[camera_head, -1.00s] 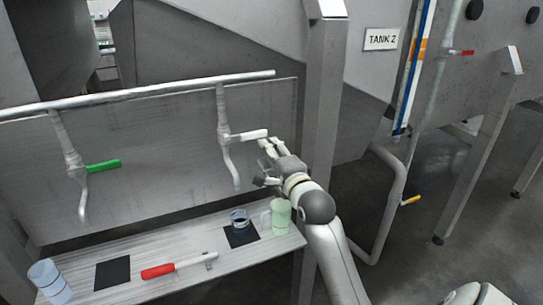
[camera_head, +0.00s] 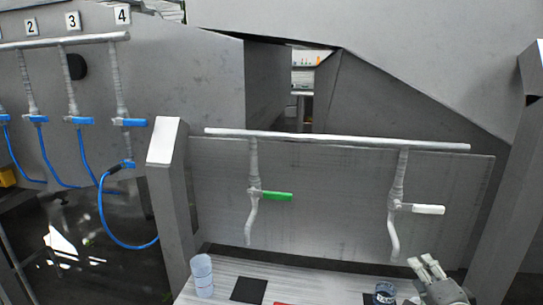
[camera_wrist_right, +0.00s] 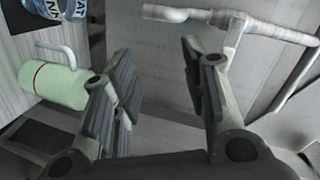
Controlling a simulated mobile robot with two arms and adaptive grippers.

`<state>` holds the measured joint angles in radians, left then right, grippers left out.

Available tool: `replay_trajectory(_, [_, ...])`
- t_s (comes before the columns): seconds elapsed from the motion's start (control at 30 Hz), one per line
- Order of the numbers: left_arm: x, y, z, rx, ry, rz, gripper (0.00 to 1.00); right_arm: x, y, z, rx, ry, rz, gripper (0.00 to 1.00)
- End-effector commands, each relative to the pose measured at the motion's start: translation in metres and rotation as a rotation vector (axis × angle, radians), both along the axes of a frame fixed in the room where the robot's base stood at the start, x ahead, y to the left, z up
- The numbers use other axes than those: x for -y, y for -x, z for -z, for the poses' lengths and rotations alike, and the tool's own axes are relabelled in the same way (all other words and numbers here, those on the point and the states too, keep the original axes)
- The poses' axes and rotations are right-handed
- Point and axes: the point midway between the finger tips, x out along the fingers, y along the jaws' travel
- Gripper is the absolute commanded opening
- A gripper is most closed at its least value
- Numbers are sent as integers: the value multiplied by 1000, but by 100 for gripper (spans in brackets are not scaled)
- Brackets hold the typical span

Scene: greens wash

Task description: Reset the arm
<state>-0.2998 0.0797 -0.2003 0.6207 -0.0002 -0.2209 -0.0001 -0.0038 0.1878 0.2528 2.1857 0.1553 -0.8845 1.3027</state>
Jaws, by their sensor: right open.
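My right gripper (camera_head: 422,262) shows at the lower right of the head view, below the tap with the white handle (camera_head: 428,210) and apart from it. In the right wrist view its two fingers (camera_wrist_right: 160,75) are spread, with nothing between them. The white-handled tap also shows in the wrist view (camera_wrist_right: 180,14), beyond the fingers. A pale green mug (camera_wrist_right: 62,88) lies to the left of the fingers there, and a labelled clear cup (camera_wrist_right: 75,8) is at the top left. My left gripper is not in view.
A shelf (camera_head: 225,270) holds a clear cup (camera_head: 202,275), a black mat (camera_head: 249,290) and a dark-filled cup (camera_head: 384,293). A green-handled tap (camera_head: 277,196) hangs from the pipe (camera_head: 330,138). Posts flank the shelf. Blue-handled taps (camera_head: 80,120) are at left.

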Motion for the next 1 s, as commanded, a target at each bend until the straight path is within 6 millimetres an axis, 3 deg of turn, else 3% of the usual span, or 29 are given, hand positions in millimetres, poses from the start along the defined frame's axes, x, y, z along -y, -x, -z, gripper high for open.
replay_trajectory(0.03, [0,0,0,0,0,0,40,-17,15,28,-101,87,-50,41])
replay_trajectory(0.1, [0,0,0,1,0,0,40,-37,36,62,-232,216,-130,41])
replay_trajectory(0.33, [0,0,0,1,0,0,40,-97,130,152,-611,601,-485,41])
replay_trajectory(0.5, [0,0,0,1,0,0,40,-128,200,189,-792,802,-767,41])
replay_trajectory(0.77, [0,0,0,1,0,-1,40,-160,290,213,-938,994,-1160,41])
replay_trajectory(1.0, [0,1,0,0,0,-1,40,-161,275,276,-959,989,-1179,41])
